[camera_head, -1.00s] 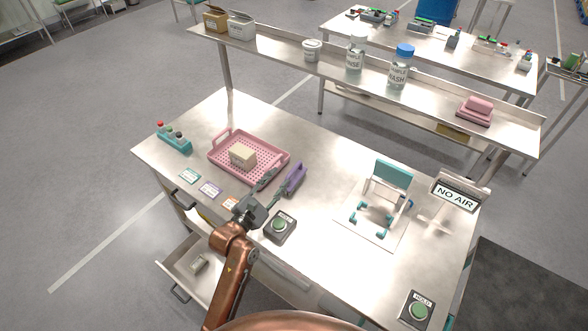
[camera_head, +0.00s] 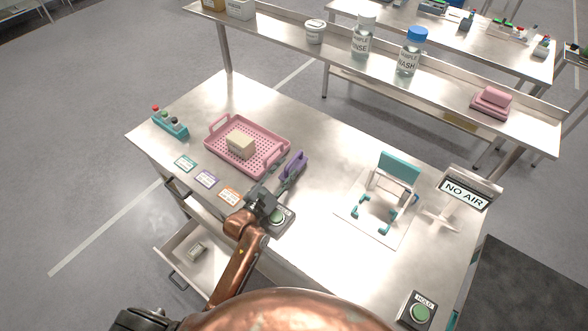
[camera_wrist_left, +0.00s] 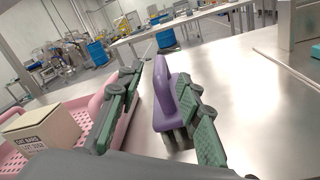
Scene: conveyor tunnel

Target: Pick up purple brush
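The purple brush (camera_head: 294,164) stands on the metal table, right of the pink tray. In the left wrist view the brush (camera_wrist_left: 166,100) has an arched purple handle and bristles below, and sits between my two green-padded fingers. My left gripper (camera_head: 283,179) is open around the near part of the brush. In the wrist view the left gripper (camera_wrist_left: 160,78) shows a clear gap between its left finger and the brush. The right finger is close to the brush; I cannot tell if it touches. My right gripper is not in view.
The pink tray (camera_head: 216,149) holding a beige box (camera_head: 240,145) is just left of the gripper. A teal-and-white stand (camera_head: 398,168) is to the right, with bare table between. A shelf (camera_head: 290,42) runs along the back.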

